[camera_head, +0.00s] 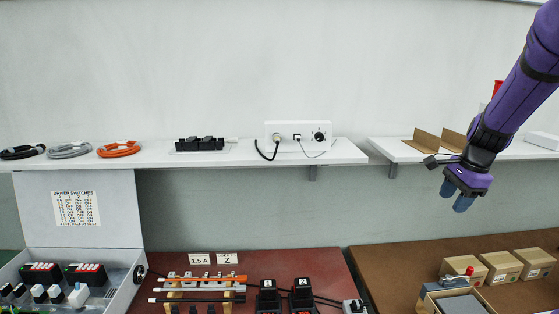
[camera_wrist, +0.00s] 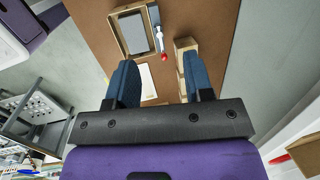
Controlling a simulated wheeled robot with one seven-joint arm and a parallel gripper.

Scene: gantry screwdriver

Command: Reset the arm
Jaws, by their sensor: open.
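My purple arm reaches in from the upper right in the head view. My gripper (camera_head: 458,196) hangs in the air above the brown bench at the right, just below the level of the wall shelf. In the wrist view my gripper (camera_wrist: 160,85) shows two blue fingers set wide apart with nothing between them. Below the fingers lie the brown bench top, a pale sheet (camera_wrist: 148,80) and small cardboard boxes (camera_wrist: 186,48). The gripper touches none of them.
An open box with a grey insert (camera_head: 460,303) and several cardboard boxes (camera_head: 502,265) stand on the right bench. A shelf (camera_head: 240,154) holds coiled cables and a white panel (camera_head: 298,130). A driver cabinet (camera_head: 80,215) stands left. Cardboard holders (camera_head: 425,139) sit on the right shelf near my wrist.

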